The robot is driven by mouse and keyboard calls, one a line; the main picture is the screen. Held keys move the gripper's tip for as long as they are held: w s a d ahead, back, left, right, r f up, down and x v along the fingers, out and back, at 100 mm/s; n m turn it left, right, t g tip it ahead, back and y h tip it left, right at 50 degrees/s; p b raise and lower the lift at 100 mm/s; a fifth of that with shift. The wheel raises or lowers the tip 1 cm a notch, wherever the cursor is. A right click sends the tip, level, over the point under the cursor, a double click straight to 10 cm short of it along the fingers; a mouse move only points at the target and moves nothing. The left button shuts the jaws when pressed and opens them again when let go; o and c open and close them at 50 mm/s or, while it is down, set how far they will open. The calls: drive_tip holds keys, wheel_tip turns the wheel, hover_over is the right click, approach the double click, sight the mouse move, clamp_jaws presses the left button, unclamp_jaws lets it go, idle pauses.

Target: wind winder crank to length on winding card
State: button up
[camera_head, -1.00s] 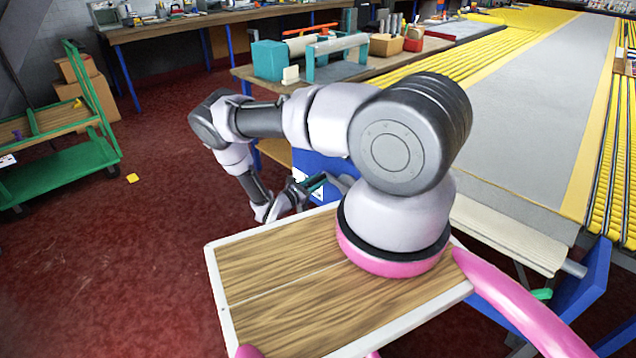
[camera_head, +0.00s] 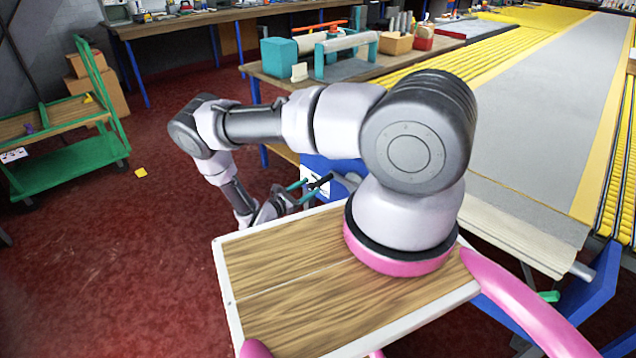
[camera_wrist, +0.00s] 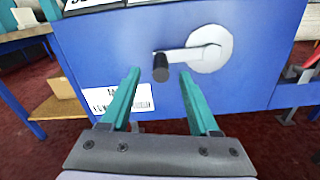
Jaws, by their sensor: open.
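The winder's blue side panel (camera_wrist: 105,50) fills the wrist view. On it is a crank with a round white hub (camera_wrist: 218,50), a pale arm pointing left and a black handle (camera_wrist: 161,68) at the arm's end. My gripper (camera_wrist: 160,76) is open, its teal fingers apart. The black handle shows in the gap between the fingertips, nearer the left one; I cannot tell whether the tips reach past it. In the head view my gripper (camera_head: 307,191) is beside the blue panel. I cannot make out a winding card.
A white label (camera_wrist: 122,98) is on the panel below left of the crank. A workbench (camera_head: 385,68) with teal-ended equipment stands behind. A green cart (camera_head: 75,170) is at left, with open red floor (camera_head: 110,260) before it. A long grey-and-yellow table (camera_head: 530,110) runs at right.

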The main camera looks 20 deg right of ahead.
drive_tip(key=shift+v, duration=1.1)
